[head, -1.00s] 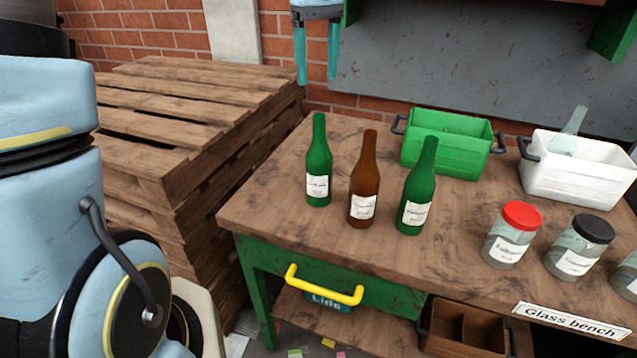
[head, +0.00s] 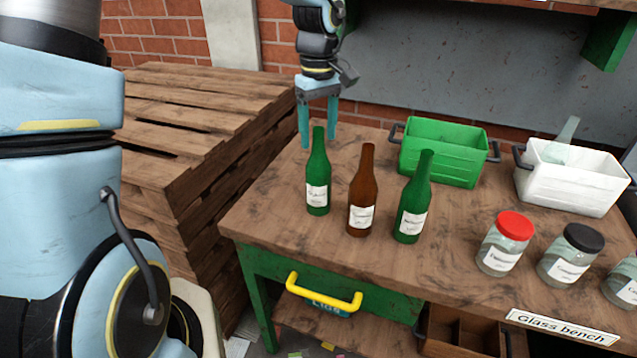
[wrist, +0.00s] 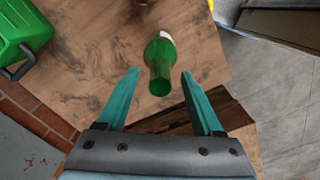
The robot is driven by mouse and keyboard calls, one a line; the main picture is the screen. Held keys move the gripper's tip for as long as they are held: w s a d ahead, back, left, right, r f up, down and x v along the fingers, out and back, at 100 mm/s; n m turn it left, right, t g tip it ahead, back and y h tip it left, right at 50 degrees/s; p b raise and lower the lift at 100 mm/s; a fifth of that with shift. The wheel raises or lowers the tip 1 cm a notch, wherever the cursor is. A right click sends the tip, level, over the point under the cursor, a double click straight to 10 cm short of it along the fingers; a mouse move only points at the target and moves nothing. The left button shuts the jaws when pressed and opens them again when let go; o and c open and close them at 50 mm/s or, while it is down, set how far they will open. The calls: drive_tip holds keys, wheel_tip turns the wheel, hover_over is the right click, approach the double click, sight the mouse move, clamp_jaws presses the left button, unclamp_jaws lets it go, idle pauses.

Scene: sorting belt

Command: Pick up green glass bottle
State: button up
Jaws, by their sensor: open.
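Two green glass bottles stand upright on the bench with a brown bottle (head: 361,192) between them, all with white labels. The left green bottle (head: 317,182) is nearest my gripper (head: 318,137); the right green bottle (head: 412,203) stands farther right. My gripper points down, open and empty, just above and behind the left bottle's top in the head view. In the wrist view one green bottle (wrist: 158,60) shows from above, its mouth roughly centred between the open fingertips (wrist: 160,73). I cannot tell whether the fingers reach its neck's height.
A green crate (head: 440,172) and a white crate (head: 570,193) holding a clear bottle stand at the back right. Jars with red (head: 516,225) and black (head: 585,238) lids stand front right. Stacked pallets (head: 180,140) are left of the bench. Bench surface left of the bottles is clear.

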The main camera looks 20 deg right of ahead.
clamp_jaws()
idle(0.5)
idle(0.9)
